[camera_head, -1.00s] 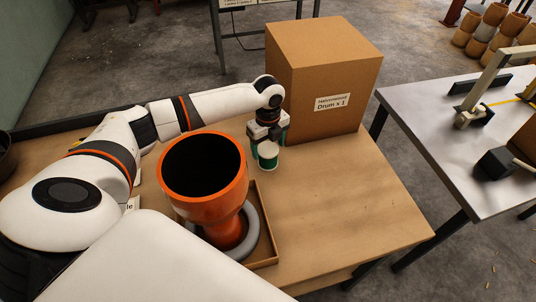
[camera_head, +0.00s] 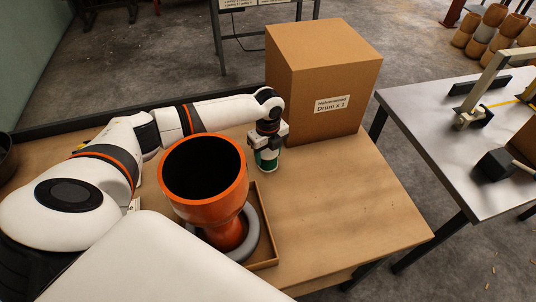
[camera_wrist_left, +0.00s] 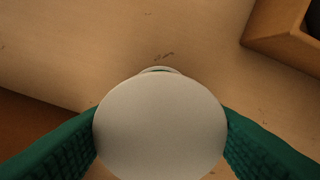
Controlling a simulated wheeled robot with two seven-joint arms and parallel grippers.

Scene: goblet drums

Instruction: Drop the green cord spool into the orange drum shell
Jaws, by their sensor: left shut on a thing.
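The green cord spool (camera_head: 267,164) is upright at the table's far side, right of the orange drum shell. My left gripper (camera_head: 267,150) is over its top and shut on it. In the left wrist view, the spool's pale round end (camera_wrist_left: 160,125) sits between my two green fingers, and its cord is mostly hidden beneath. I cannot tell whether the spool touches the table. The orange drum shell (camera_head: 215,212) stands upright with its wide dark mouth up, in a grey ring (camera_head: 250,240) on a shallow brown tray (camera_head: 266,225). My right gripper is not in view.
A big cardboard box (camera_head: 322,85) labelled "Drum x 1" stands just right of and behind my left gripper. The wooden table (camera_head: 345,215) is clear at the front right. A grey table (camera_head: 450,150) with tools stands farther right.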

